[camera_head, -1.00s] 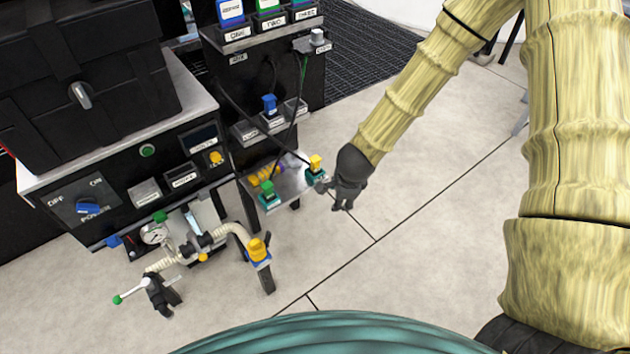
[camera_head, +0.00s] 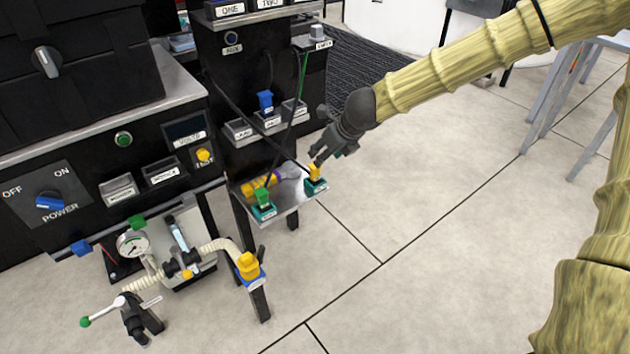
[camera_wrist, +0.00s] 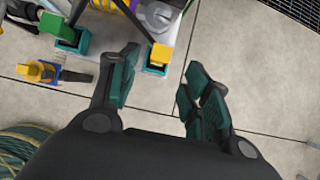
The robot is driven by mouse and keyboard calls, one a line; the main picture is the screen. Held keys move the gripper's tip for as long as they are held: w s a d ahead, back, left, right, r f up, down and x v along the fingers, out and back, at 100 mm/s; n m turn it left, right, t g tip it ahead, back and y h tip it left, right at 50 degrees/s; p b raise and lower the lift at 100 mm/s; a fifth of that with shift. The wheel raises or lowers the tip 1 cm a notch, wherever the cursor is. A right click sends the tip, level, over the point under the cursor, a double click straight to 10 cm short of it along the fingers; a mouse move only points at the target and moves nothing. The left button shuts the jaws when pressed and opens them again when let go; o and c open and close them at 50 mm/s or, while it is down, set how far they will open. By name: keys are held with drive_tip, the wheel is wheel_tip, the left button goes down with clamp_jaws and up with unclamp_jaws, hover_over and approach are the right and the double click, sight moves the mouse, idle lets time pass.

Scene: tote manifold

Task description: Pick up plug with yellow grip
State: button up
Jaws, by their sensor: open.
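The plug with the yellow grip (camera_head: 315,171) stands upright in a teal socket at the right end of a small metal shelf (camera_head: 290,196). It also shows in the wrist view (camera_wrist: 160,53), past and between my fingertips. My gripper (camera_head: 318,153) is open and empty. In the head view it appears just above and right of the yellow grip, with its fingers pointing toward it. In the wrist view (camera_wrist: 161,62) the two fingers are spread to either side of the plug. I cannot tell whether either finger touches it.
A green plug (camera_head: 262,197) stands left on the same shelf, with a yellow-and-purple item (camera_head: 262,183) behind it. A black cable runs to the yellow plug. Another yellow connector (camera_head: 248,266) ends a hose on a separate stand.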

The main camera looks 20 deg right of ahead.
sight(315, 176)
drive_tip(key=shift+s+d+f+b+x, duration=0.1)
drive_tip(key=shift+b+x, duration=0.65)
drive_tip(key=shift+x, duration=0.8)
drive_tip(key=shift+s+d+f+b+x, duration=0.1)
drive_tip(key=shift+b+x, duration=0.6)
drive_tip(key=shift+x, duration=0.8)
drive_tip(key=shift+s+d+b+x, duration=0.1)
drive_tip(key=shift+b+x, duration=0.65)
drive_tip(key=shift+x, duration=0.8)
drive_tip(key=shift+r, duration=0.1)
clamp_jaws()
